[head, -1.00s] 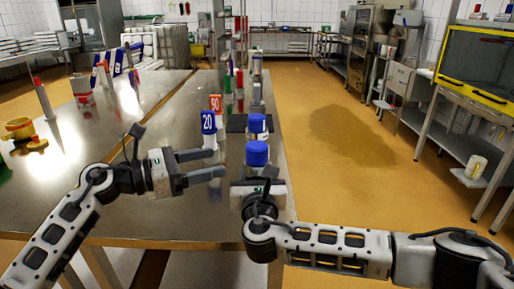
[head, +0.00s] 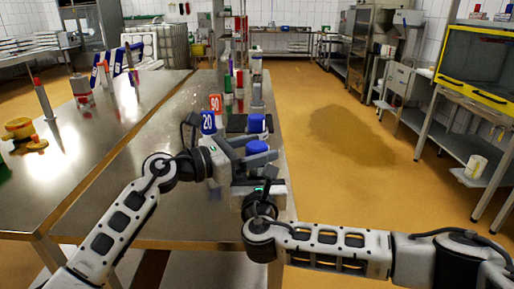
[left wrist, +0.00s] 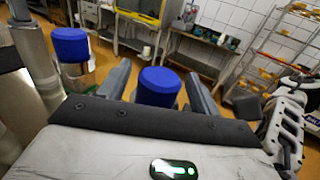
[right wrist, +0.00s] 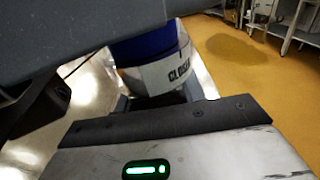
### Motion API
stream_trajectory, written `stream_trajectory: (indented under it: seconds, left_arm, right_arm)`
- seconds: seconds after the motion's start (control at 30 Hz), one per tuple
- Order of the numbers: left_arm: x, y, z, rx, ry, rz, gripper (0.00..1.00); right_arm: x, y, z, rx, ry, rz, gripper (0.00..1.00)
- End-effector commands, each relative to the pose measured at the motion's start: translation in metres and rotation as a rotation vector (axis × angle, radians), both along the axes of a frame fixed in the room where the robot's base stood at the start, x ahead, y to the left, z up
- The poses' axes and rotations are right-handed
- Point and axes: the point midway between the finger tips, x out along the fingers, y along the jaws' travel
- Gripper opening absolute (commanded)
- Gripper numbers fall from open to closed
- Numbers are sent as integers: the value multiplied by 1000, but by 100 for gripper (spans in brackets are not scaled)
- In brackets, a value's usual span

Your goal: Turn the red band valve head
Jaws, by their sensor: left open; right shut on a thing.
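My left gripper (head: 262,152) is open, its fingers on either side of the blue cap (left wrist: 160,86) of a jar. I cannot tell whether they touch it. My right gripper (head: 258,180) is shut on this jar, lower down; in the right wrist view the jar (right wrist: 166,72) has a white label reading "CLOSED", partly cut off. The jar looks upright. A grey-white fitting with a reddish band (head: 82,90) stands on the left table, away from both grippers; I cannot tell whether it is the valve head.
A second blue-capped jar (head: 257,123) stands just behind. Blue "20" (head: 208,122) and red "90" (head: 215,103) signs stand close to my left gripper. A yellow-and-red item (head: 20,128) lies on the left table (head: 80,150). The floor to the right is clear.

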Motion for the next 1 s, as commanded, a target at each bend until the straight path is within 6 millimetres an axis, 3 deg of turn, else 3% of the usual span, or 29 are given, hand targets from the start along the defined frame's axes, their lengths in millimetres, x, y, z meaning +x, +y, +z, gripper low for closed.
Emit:
stream_trajectory:
  seconds: [0.33,0.37,0.5,0.53,1.0]
  left_arm:
    - [2,-5,0,0,-1,0,63]
    - [2,-5,0,0,-1,0,60]
    - [2,-5,0,0,-1,0,22]
    - [2,-5,0,1,0,0,19]
    - [4,-4,-2,9,9,-97,19]
  right_arm:
    - [0,0,0,-1,1,-1,4]
    - [0,0,0,-1,1,-1,4]
    - [0,0,0,-1,1,-1,4]
    - [0,0,-1,-1,1,-1,4]
    - [0,-1,0,-1,1,-1,4]
